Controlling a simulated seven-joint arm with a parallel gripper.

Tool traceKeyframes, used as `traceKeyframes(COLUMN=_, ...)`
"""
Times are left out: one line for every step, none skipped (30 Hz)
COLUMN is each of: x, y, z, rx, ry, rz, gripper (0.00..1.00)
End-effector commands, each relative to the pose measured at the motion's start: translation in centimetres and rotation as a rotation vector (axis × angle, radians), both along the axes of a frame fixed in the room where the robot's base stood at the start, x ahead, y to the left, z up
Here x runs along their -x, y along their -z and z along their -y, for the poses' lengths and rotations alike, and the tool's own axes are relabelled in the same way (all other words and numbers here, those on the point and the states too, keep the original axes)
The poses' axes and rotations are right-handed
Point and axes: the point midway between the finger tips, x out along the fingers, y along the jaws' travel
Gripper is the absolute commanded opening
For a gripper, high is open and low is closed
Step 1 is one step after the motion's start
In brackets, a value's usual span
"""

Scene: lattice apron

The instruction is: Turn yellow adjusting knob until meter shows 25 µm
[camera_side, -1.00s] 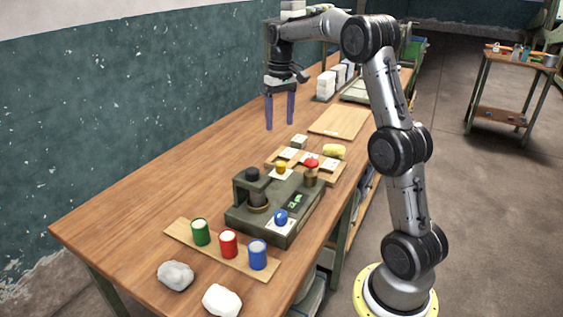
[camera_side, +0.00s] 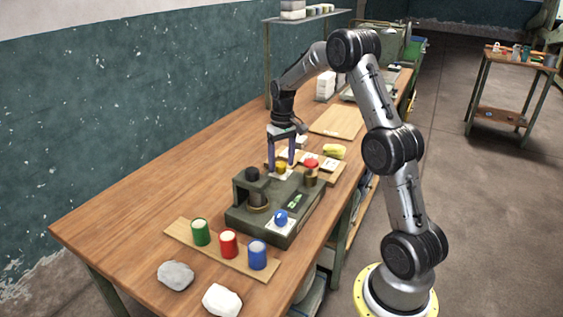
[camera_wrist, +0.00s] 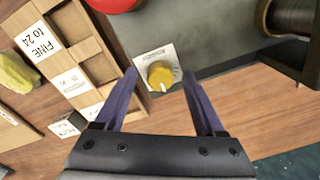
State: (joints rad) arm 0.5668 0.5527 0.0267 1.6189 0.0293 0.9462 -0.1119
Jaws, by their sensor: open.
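The yellow adjusting knob (camera_side: 281,168) sits on a pale plate at the back end of the dark green device (camera_side: 262,218). My gripper (camera_side: 281,166) is open and points down over the knob. In the wrist view the yellow knob (camera_wrist: 160,75) shows a white pointer line, and it lies just beyond and between the two purple fingertips (camera_wrist: 160,73). I cannot tell whether either finger touches it. The meter display (camera_side: 295,200) on the device glows green, but its digits are too small to read.
The device also carries a red knob (camera_side: 311,164) and a blue knob (camera_side: 281,217). Green, red and blue cans (camera_side: 228,244) stand on a board in front. Two pale stones (camera_side: 175,276) lie nearby.

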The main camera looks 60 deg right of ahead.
Motion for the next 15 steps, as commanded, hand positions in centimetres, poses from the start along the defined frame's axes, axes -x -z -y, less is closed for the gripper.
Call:
traceKeyframes(x=0.01, y=0.26, z=-0.03, rx=0.0, ry=0.0, rz=-0.001, gripper=0.72)
traceKeyframes(x=0.0, y=0.35, z=-0.03, rx=0.0, ry=0.0, rz=0.0, gripper=0.72)
traceKeyframes(x=0.0, y=0.42, z=-0.03, rx=0.0, ry=0.0, rz=0.0, gripper=0.72)
traceKeyframes(x=-0.01, y=0.45, z=-0.03, rx=0.0, ry=0.0, rz=0.0, gripper=0.72)
traceKeyframes(x=-0.01, y=0.46, z=-0.03, rx=0.0, ry=0.0, rz=0.0, gripper=0.72)
traceKeyframes(x=-0.01, y=0.47, z=-0.03, rx=0.0, ry=0.0, rz=0.0, gripper=0.72)
traceKeyframes(x=-0.01, y=0.46, z=-0.03, rx=0.0, ry=0.0, rz=0.0, gripper=0.72)
traceKeyframes(x=-0.01, y=0.45, z=-0.03, rx=0.0, ry=0.0, rz=0.0, gripper=0.72)
traceKeyframes(x=-0.01, y=0.45, z=-0.02, rx=0.0, ry=0.0, rz=0.0, gripper=0.72)
traceKeyframes(x=-0.01, y=0.44, z=-0.02, rx=0.0, ry=0.0, rz=0.0, gripper=0.72)
traceKeyframes(x=-0.01, y=0.44, z=-0.02, rx=0.0, ry=0.0, rz=0.0, gripper=0.68)
traceKeyframes(x=-0.01, y=0.43, z=-0.02, rx=0.0, ry=0.0, rz=0.0, gripper=0.61)
traceKeyframes(x=-0.01, y=0.42, z=-0.02, rx=0.0, ry=0.0, rz=0.0, gripper=0.55)
traceKeyframes(x=-0.01, y=0.42, z=-0.02, rx=0.0, ry=0.0, rz=0.0, gripper=0.5)
traceKeyframes(x=-0.02, y=0.41, z=-0.01, rx=0.0, ry=0.0, rz=0.0, gripper=0.43)
